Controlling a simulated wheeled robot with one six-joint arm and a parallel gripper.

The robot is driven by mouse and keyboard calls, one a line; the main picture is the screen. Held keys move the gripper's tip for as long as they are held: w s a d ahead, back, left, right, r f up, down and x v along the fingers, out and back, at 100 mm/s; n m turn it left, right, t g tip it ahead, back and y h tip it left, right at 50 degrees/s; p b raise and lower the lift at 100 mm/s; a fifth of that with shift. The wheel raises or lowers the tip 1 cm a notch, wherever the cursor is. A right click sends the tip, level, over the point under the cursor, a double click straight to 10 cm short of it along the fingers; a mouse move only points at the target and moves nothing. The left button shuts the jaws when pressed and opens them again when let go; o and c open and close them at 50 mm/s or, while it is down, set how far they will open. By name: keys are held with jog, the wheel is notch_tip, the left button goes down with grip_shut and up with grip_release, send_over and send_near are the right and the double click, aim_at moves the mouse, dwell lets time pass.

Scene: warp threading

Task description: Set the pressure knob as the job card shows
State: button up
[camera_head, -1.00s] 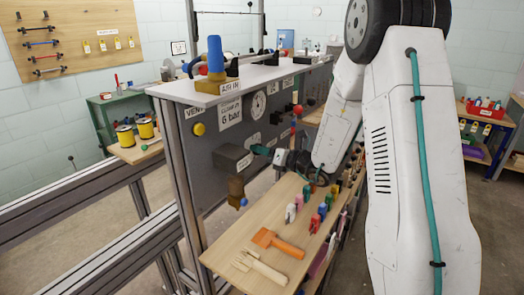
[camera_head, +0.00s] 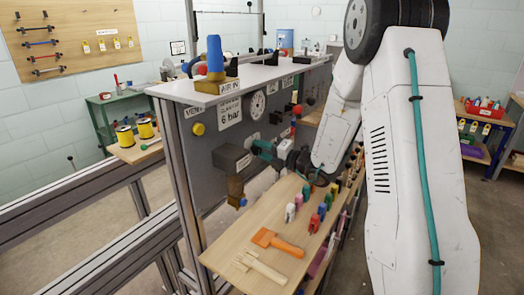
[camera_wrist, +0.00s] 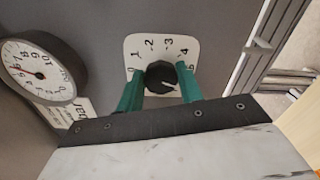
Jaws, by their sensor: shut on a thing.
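The black pressure knob (camera_wrist: 160,75) sits on a white numbered dial plate (camera_wrist: 145,41) in the wrist view. The knob's pale mark points to the right and slightly down in that picture; the number it meets is not clear. My gripper (camera_wrist: 160,84) has its green fingers on either side of the knob, shut on it. In the head view my gripper (camera_head: 256,147) is at the grey panel, and the knob is hidden there. The job card (camera_head: 230,111) on the panel reads 6 bar.
A round gauge with a red needle (camera_wrist: 42,72) is beside the dial; it also shows in the head view (camera_head: 258,104). A grey block (camera_head: 234,160) with a brass part stands out close to my gripper. A wooden shelf (camera_head: 225,258) with tools lies below.

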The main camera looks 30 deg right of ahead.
jog(key=shift+m, duration=0.5)
jog(key=o, duration=1)
jog(key=shift+d, duration=0.1)
jog(key=v, duration=0.7)
jog(key=shift+s+d, duration=0.15)
jog(key=shift+s, duration=0.2)
